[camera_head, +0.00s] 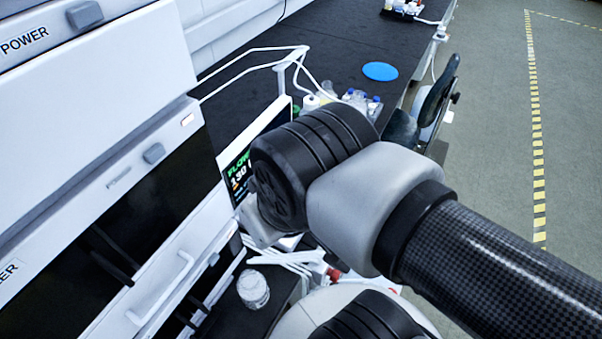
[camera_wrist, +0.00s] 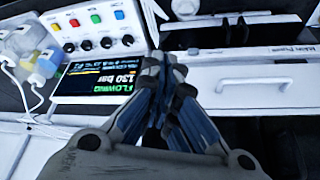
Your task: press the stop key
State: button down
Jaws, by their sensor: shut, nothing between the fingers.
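Several black knobs lie beside the row. A dark screen (camera_wrist: 78,84) reads "FLOWING" and "130 bar", upside down. My gripper (camera_wrist: 163,64) is shut and empty, its tips to the right of the screen and keys. In the head view the screen (camera_head: 237,178) shows partly behind my arm, which hides the keys and most of my gripper.
White stacked instruments (camera_head: 110,100) fill the left of the head view. A white handle (camera_head: 160,295) juts out low down. A clear jar (camera_head: 253,290) stands below. Bottles (camera_wrist: 38,65) stand beside the screen in the wrist view. A blue disc (camera_head: 380,71) lies on the dark bench.

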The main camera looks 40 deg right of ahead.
jog(key=w+d+f+m+t+h+p, duration=0.15)
jog(key=w+d+m+h+p, duration=0.35)
jog(key=w+d, duration=1.3)
jog(key=d+f+m+t+y+p, duration=0.1)
jog(key=d+f+m+y+p, duration=0.1)
jog(key=d+f, duration=0.3)
jog(key=w+d+f+m+t+y+p, duration=0.1)
jog(key=d+f+p, duration=0.3)
jog(key=f, duration=0.7)
jog(key=shift+w+d+m+t+y, duration=0.3)
jog(key=shift+d+m+t+y, duration=0.25)
jog(key=shift+m+y, duration=0.2)
jog(key=shift+f, duration=0.2)
notch_tip(320, 180, down, 7)
jog(key=b, duration=0.7)
jog(key=shift+f, duration=0.15)
jog(key=shift+f+b, duration=0.55)
jog(key=shift+f, duration=0.05)
